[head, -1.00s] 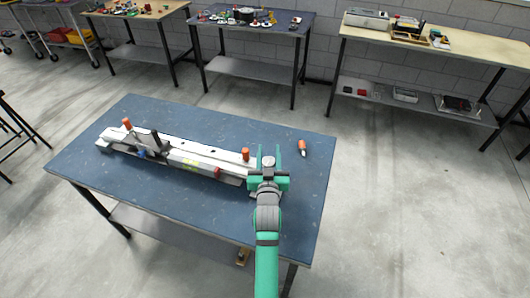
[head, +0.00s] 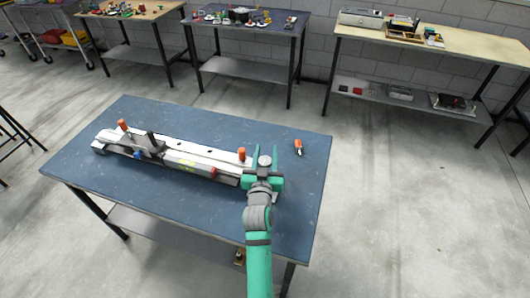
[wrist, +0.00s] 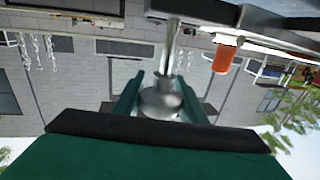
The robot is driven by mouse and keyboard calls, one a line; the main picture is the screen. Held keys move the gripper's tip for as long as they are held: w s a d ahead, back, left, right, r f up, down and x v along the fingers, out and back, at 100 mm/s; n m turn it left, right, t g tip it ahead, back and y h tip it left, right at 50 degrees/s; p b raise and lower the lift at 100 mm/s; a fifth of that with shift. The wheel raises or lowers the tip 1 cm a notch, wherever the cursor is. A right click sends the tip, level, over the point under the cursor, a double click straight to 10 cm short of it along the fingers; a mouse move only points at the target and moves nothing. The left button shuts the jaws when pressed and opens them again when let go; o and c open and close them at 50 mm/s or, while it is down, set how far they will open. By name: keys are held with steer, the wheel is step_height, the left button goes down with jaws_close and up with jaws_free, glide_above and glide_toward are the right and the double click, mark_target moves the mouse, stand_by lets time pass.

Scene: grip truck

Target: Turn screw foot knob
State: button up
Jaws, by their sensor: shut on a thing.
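The grip truck (head: 190,158) is a long white and grey device lying on the blue workbench, with orange knobs on its top. My gripper (head: 265,152) is at its right end. In the wrist view, my gripper's teal fingers (wrist: 160,92) are on both sides of a round metal screw foot knob (wrist: 160,104) and are shut on it. A thin metal rod (wrist: 172,48) runs from the knob to the truck's underside. An orange knob (wrist: 224,58) shows to the right of the rod. In the head view, my gripper hides the screw foot.
The blue workbench (head: 105,185) has free room in front of and behind the truck. An orange-handled tool (head: 298,147) lies right of my gripper. Other benches with parts stand along the back wall, including a light wooden one (head: 470,52). The floor at right is clear.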

steer(key=shift+w+f, duration=0.1)
steer(key=shift+f, duration=0.05)
steer(key=shift+a, duration=0.2)
steer(key=o, duration=0.9)
steer(key=shift+d, duration=0.1)
steer(key=shift+o, duration=0.5)
steer(key=shift+d, duration=0.2)
steer(key=shift+s+a, duration=0.1)
steer(key=shift+s, duration=0.1)
